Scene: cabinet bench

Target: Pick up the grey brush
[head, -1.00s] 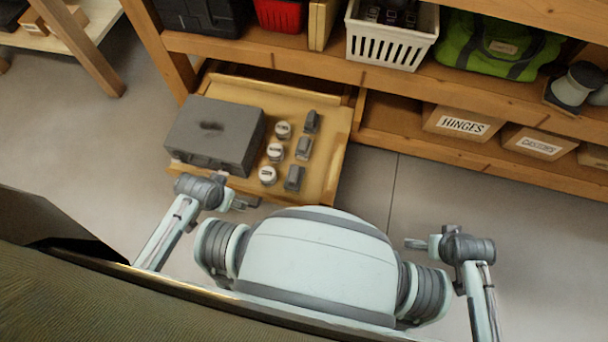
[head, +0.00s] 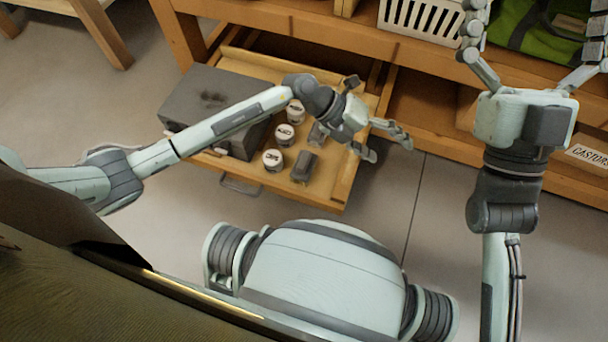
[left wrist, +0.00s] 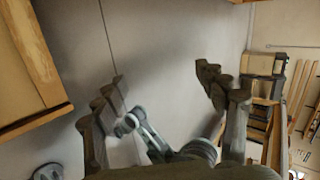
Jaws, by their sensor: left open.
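Three small dark grey items stand in a column in the open drawer (head: 335,193): a near one (head: 304,166), a middle one (head: 318,133) partly behind my left gripper, and a far one (head: 350,82). I cannot tell which, if any, is the grey brush. My left gripper (head: 388,146) is open and empty, above the drawer's right side, with its fingers pointing right.
A grey case (head: 200,95) fills the drawer's left side, partly behind my left forearm. White labelled jars (head: 273,160) stand between it and the grey items. A white basket (head: 425,22) and a green bag (head: 520,30) sit on the shelf. Floor right of the drawer is clear.

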